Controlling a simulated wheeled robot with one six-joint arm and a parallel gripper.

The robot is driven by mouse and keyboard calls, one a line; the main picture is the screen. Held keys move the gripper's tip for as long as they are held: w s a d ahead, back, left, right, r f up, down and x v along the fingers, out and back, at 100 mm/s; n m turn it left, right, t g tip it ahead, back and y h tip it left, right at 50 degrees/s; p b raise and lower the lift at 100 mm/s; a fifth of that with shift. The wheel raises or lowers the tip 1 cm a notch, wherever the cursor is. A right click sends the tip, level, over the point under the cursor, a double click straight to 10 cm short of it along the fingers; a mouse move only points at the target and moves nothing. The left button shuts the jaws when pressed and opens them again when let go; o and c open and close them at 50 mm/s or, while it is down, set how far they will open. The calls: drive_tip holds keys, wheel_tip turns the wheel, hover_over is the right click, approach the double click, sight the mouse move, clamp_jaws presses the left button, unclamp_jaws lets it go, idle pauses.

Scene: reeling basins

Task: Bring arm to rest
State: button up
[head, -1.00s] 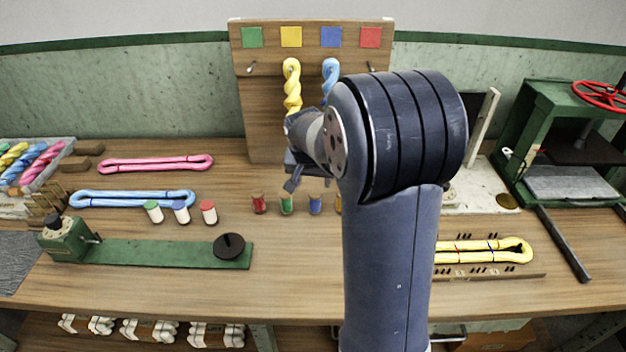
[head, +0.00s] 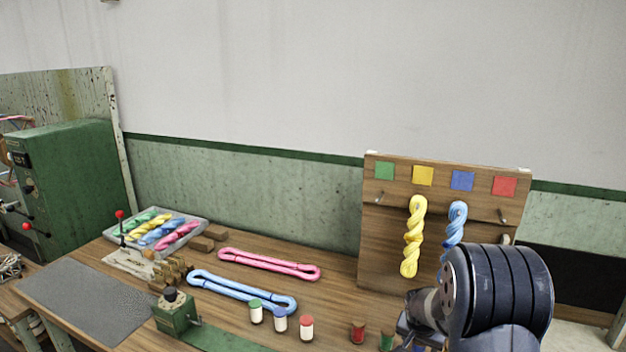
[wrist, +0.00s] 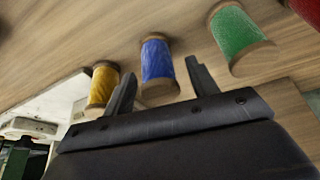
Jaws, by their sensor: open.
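My gripper (wrist: 160,92) shows in the wrist view with its two dark fingers apart and nothing between them that it grips. A blue thread spool (wrist: 158,66) stands beyond the gap between the fingers. A yellow spool (wrist: 102,84) is to its left and a green spool (wrist: 238,38) to its right. In the head view my arm is at the lower right, in front of the wooden peg board (head: 384,246). The fingers are hidden or cut off there.
A yellow skein (head: 414,238) and a blue skein (head: 455,225) hang on the board. A pink loop (head: 268,264), a blue loop (head: 240,290) and small capped jars (head: 280,322) lie or stand on the bench. A tray (head: 204,226) of twisted skeins is at the back left.

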drive_tip(key=shift+r, duration=0.9)
drive_tip(key=shift+f, duration=0.1)
